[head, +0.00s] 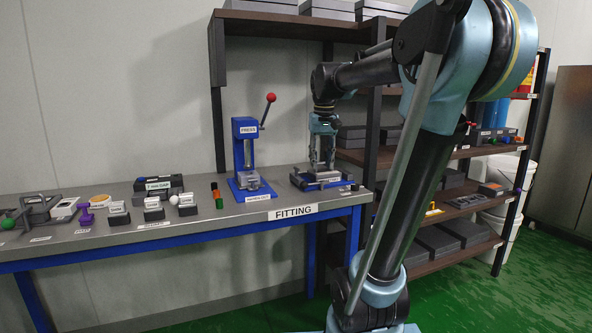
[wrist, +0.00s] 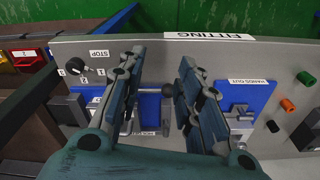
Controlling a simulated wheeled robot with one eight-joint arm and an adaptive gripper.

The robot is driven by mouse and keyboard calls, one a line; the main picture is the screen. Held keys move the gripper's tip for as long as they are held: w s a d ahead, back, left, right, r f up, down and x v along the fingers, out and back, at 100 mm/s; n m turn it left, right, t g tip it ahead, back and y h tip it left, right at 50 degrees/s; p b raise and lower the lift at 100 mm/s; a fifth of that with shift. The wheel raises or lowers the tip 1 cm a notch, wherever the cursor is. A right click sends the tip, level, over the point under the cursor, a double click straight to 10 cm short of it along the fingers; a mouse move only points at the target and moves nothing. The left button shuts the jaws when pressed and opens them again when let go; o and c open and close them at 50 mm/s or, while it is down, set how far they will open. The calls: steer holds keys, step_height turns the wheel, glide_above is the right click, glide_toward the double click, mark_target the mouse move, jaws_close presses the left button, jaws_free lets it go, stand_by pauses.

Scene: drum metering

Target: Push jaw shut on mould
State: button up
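A dark vice-like fixture (head: 325,180) sits at the right end of the bench. My gripper (head: 321,165) points down just above it. In the wrist view my gripper (wrist: 162,60) has its two fingers apart, with nothing clasped between them. A blue part (wrist: 150,108) of the fixture and a grey rod with a dark round knob (wrist: 168,88) show between the fingers. The fingers hide much of the fixture, so I cannot tell the jaw from the mould, nor whether they touch.
A blue press (head: 243,155) with a red-knobbed lever stands left of the fixture. Orange and green pegs (head: 219,204), labelled blocks (head: 153,209) and a dark box (head: 160,184) lie farther left. A dark knob (wrist: 75,66) sits by a STOP label. Shelves (head: 460,200) stand right.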

steer(key=w+a+r, duration=0.3)
steer(key=w+r, duration=0.3)
steer(key=w, duration=0.4)
step_height(320, 180, up, 4)
steer(key=f+g, duration=0.1)
glide_above(296, 175)
steer(key=shift+n, duration=0.3)
steer(key=f, duration=1.6)
steer(key=shift+w+d+f, duration=0.1)
steer(key=shift+w+f, duration=0.3)
jaws_close()
